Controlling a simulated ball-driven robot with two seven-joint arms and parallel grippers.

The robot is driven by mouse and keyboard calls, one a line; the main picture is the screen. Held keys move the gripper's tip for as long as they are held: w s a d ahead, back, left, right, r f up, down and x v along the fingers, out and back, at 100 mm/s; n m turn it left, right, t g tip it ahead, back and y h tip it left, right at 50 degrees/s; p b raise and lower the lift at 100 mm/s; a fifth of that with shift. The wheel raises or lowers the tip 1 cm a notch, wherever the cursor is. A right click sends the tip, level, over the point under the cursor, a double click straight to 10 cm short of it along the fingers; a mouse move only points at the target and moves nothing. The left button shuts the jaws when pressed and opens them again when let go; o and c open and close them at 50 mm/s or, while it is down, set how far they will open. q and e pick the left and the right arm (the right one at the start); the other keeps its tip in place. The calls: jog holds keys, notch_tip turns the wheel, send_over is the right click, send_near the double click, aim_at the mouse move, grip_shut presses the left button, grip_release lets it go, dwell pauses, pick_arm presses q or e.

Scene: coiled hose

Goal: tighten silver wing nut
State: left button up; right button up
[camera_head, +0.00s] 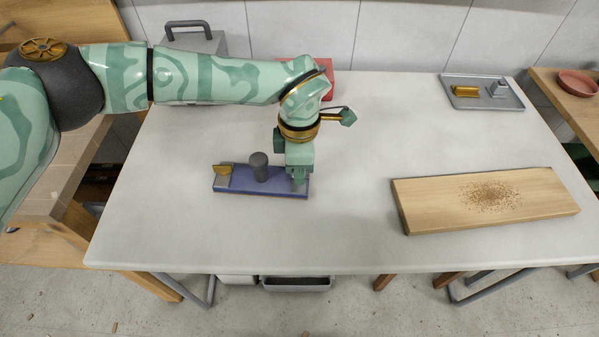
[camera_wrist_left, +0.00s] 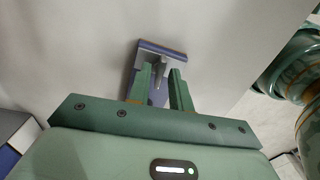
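A blue board (camera_head: 262,187) lies near the front middle of the table. A dark grey upright cylinder (camera_head: 260,166) stands on its middle. A gold wing-shaped piece (camera_head: 222,169) sits on a grey block at its left end. My left gripper (camera_head: 299,180) points down over the board's right end and hides most of what is there. In the left wrist view, the left gripper (camera_wrist_left: 162,80) is open, its fingers apart on either side of a thin silver-grey piece (camera_wrist_left: 160,72), likely the silver wing nut. I cannot tell whether they touch it. My right gripper is not in view.
A thick wooden board (camera_head: 420,207) with brown specks lies at the right. A grey tray (camera_head: 510,101) with a gold and a silver piece is at the back right. A red object (camera_head: 328,88) and a grey handled box (camera_head: 190,42) stand behind my arm.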

pick_arm(q)
jog(key=shift+r, duration=0.2)
